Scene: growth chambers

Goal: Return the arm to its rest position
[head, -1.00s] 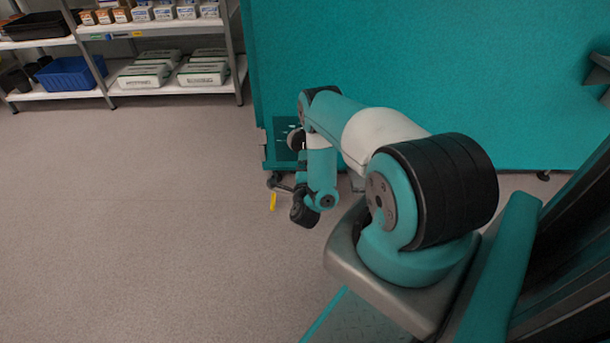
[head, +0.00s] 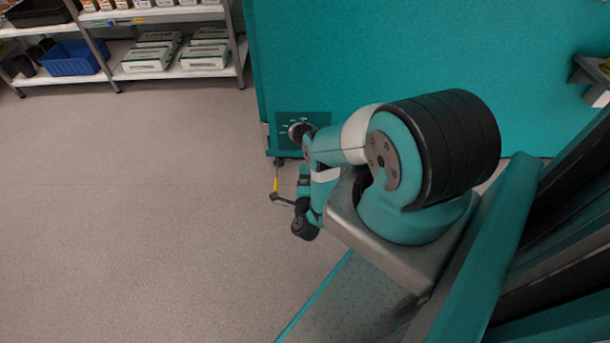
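My arm (head: 345,150) is bent close to my body in the head view, its upper link short in the picture and the wrist hanging below it. My gripper (head: 280,197) appears only as a small dark shape at the left end of the wrist, above the grey floor. A small yellow piece (head: 276,184) shows right by it; I cannot tell whether it is part of the gripper, held, or behind it. The finger opening is too small to make out.
A large teal cabinet (head: 420,60) on casters stands just behind the arm. The floor (head: 140,220) to the left is clear.

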